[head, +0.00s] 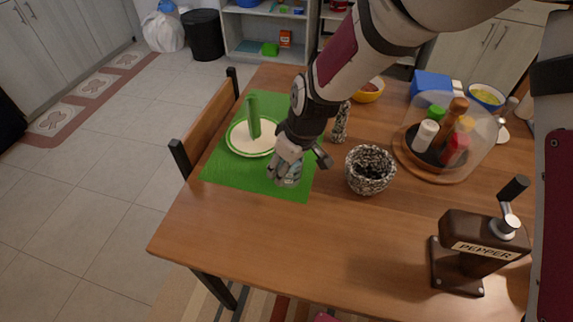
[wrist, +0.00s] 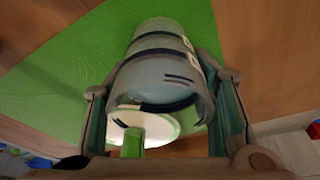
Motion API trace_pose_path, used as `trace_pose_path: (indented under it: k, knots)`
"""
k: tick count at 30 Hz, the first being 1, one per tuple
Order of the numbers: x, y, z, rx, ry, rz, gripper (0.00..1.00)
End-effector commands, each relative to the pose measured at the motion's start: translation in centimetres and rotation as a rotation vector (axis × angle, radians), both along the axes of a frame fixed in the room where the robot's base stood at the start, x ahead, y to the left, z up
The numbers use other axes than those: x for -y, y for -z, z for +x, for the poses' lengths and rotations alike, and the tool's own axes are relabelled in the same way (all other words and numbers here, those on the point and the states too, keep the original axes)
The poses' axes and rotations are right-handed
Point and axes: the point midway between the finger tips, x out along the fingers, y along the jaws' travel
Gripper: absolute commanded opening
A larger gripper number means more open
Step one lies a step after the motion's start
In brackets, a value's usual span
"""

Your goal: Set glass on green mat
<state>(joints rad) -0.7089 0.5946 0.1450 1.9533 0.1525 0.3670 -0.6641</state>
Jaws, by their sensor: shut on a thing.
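My gripper (head: 299,160) is shut on the glass (head: 287,170), a pale see-through tumbler with dark bands. In the head view the glass is upright or nearly so over the front right part of the green mat (head: 228,177). In the wrist view the glass (wrist: 165,75) sits between both fingers, with the green mat (wrist: 65,75) behind it. I cannot tell whether the glass's base touches the mat. A white plate with a green rim (head: 240,146) lies on the mat, left of my gripper, with a green upright item (head: 253,117) on it.
A speckled bowl (head: 370,170) stands right of my gripper, and a speckled shaker (head: 340,122) stands behind it. A pepper grinder (head: 478,250) is at the front right. A domed spice tray (head: 445,140) is at the back right. The table's front left (head: 240,230) is clear.

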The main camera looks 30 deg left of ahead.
Motion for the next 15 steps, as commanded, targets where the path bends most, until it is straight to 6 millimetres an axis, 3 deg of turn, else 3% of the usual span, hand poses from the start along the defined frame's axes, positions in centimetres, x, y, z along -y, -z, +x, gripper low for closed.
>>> trace_pose_path:
  k: [5,6,8,15]
  knots:
    - [-0.01,0.33,0.02,0.0,0.0,0.001,0.1]
    - [0.01,0.32,-0.01,-0.001,0.001,0.0,0.56]
    - [0.02,0.29,-0.02,-0.001,0.001,0.0,0.7]
    - [0.02,0.26,-0.01,0.0,0.0,0.0,0.7]
